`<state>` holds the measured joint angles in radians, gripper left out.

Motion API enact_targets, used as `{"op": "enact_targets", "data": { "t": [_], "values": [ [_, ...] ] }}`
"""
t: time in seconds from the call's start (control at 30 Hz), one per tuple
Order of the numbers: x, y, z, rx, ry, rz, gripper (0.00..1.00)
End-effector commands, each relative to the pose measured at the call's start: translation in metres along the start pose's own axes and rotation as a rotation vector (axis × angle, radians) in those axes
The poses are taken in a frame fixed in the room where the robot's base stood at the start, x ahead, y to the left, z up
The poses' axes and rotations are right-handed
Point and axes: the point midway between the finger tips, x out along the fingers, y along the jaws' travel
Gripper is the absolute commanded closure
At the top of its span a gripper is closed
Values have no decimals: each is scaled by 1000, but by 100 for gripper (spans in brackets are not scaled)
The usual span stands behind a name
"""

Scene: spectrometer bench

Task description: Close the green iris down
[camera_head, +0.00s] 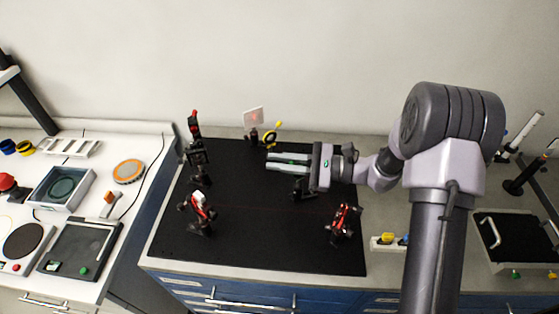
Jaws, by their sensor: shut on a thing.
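My gripper (269,161) reaches in from the right over the black breadboard (270,235), its two pale fingers pointing left. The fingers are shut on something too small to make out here. I cannot pick out the green iris for certain. A dark mount (299,188) stands just below and beside my gripper and is partly covered by it. A yellow ring on a mount (272,131) stands behind the fingertips, apart from them.
Red-and-black mounts stand at the front left (200,208) and front right (342,221). The breadboard's front middle is clear.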

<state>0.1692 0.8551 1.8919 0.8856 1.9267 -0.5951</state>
Motion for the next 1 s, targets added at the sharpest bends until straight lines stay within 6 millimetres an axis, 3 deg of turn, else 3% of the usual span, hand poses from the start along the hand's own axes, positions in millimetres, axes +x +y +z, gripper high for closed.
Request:
{"op": "enact_targets", "data": {
  "t": [0.2, 0.47, 0.5, 0.6, 1.0],
  "values": [
    [6, 8, -7, -116, 125, 47, 100],
    [6, 8, -8, -121, 131, 49, 100],
    [6, 8, -8, -121, 131, 49, 80],
    [6, 8, -8, -121, 131, 49, 65],
    [5, 8, -7, -121, 130, 48, 65]
  ]
}}
